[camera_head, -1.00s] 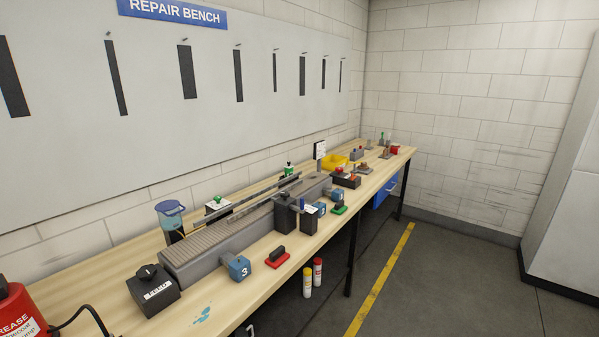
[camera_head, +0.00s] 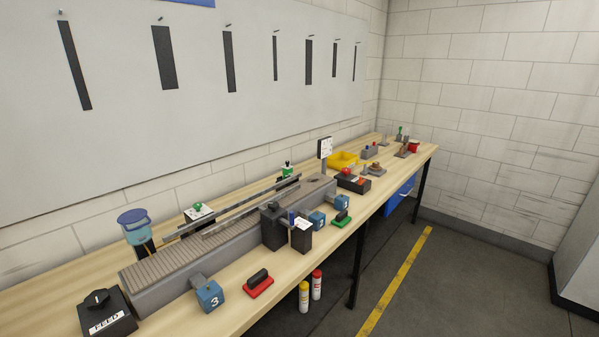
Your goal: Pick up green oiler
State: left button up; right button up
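No gripper or arm of mine shows in the head view. I cannot tell for sure which thing is the green oiler. A small upright green item (camera_head: 400,133) stands at the far end of the bench, too small to make out. Another small green and black item (camera_head: 287,170) stands behind the conveyor near the wall. A green knob (camera_head: 197,206) sits on a white-topped block nearer to me. A green stamp-like block with a black grip (camera_head: 342,219) lies at the bench's front edge.
The wooden bench (camera_head: 262,312) runs along the wall and bears a long grey conveyor (camera_head: 165,277). A black FEED box (camera_head: 107,313), a blue block marked 3 (camera_head: 209,296) and a red block (camera_head: 260,287) stand near the front edge. The floor (camera_head: 440,290) to the right is clear.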

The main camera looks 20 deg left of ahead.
aim_at(286, 171)
jog(key=i+l+z, duration=0.15)
jog(key=i, duration=0.5)
jog(key=i+l+z, duration=0.15)
jog(key=i, duration=0.5)
